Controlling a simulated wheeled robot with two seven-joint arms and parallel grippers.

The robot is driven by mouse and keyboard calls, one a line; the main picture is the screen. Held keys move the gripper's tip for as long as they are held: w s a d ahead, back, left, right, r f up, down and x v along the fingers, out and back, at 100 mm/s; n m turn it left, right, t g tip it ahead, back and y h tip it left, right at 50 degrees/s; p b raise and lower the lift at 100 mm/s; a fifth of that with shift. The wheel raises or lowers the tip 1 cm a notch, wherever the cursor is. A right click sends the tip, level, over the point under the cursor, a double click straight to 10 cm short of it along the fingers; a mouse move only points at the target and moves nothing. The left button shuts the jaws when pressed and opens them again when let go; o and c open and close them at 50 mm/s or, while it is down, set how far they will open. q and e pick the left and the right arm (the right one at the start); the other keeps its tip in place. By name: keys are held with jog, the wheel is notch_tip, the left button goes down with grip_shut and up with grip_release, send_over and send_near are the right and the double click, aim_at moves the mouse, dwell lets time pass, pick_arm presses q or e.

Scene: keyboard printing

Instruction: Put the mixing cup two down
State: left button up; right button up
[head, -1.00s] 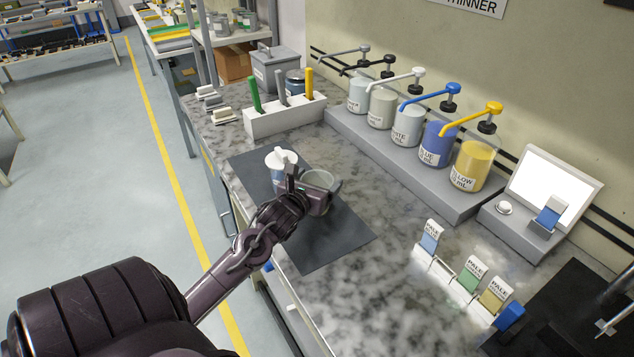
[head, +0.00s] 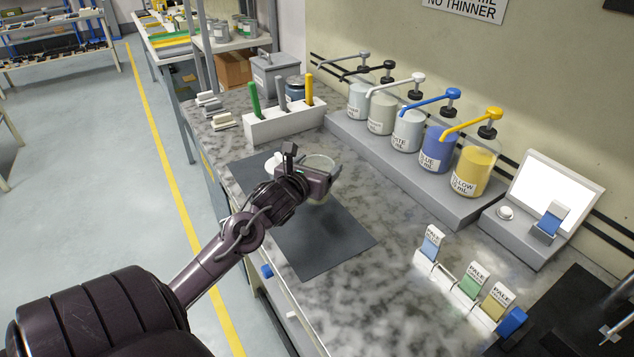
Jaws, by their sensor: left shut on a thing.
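My left gripper (head: 318,176) is in the head view, above the dark mat (head: 318,241) on the marble counter. It is shut on a clear cup (head: 321,162), whose round rim shows just beyond the fingers. The gripper hides much of the cup, and I cannot tell whether its base touches the mat. A white-topped container (head: 272,163) stands just left of the gripper, mostly hidden behind my wrist. My right gripper is not in view.
Several pump bottles stand on a grey riser (head: 462,204) along the wall. A white holder (head: 284,124) with coloured handles stands behind the mat. Paint sample cards (head: 469,281) stand at front right. The mat's front part is clear.

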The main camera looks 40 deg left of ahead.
pick_arm(q)
notch_tip(320, 180, up, 14)
jog(key=p, duration=0.1)
